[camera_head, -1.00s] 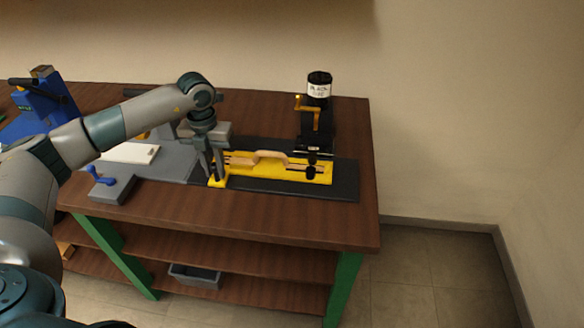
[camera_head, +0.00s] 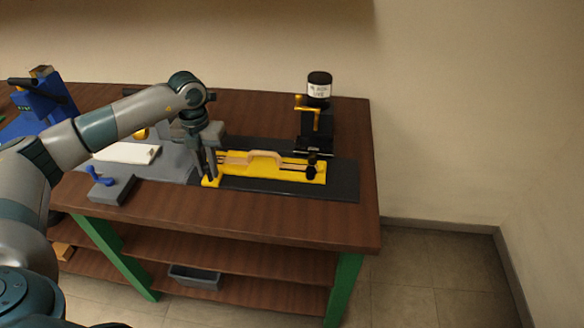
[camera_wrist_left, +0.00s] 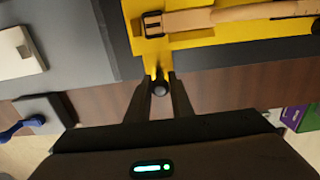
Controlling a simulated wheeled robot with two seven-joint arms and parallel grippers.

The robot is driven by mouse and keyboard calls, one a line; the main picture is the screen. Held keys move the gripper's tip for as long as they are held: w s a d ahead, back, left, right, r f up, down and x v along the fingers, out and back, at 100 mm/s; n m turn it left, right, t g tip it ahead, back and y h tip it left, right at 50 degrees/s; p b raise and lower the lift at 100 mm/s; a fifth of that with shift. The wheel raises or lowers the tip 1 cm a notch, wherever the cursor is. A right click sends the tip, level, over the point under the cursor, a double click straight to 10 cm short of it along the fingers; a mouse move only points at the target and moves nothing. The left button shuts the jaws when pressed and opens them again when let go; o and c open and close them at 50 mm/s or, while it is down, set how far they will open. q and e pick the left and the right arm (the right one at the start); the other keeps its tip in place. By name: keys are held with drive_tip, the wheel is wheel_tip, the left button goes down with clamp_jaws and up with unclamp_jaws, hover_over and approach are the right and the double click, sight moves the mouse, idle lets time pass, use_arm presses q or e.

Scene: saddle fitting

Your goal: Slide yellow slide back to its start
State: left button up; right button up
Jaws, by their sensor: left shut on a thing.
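The yellow slide (camera_head: 302,173) lies flat on a dark base plate (camera_head: 343,184) on the workbench. A tan strap-like piece (camera_head: 265,156) with a raised loop lies on it. My right gripper is not in view.
A black press-like stand (camera_head: 317,125) with a white-labelled jar (camera_head: 319,86) stands behind the slide's right end. A grey block with a blue lever (camera_head: 103,180) and a white plate (camera_head: 126,153) lie to the left. A blue machine (camera_head: 44,100) stands far left.

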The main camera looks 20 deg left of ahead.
use_arm(q)
drive_tip(key=shift+a, duration=0.1)
drive_tip(key=shift+s+a, duration=0.2)
drive_tip(key=shift+a, duration=0.55)
drive_tip(key=shift+a+b, duration=0.15)
drive_tip(key=shift+b, duration=0.2)
drive_tip(key=shift+s+a, duration=0.25)
drive_tip(key=shift+a, duration=0.5)
drive_tip(key=shift+f, duration=0.1)
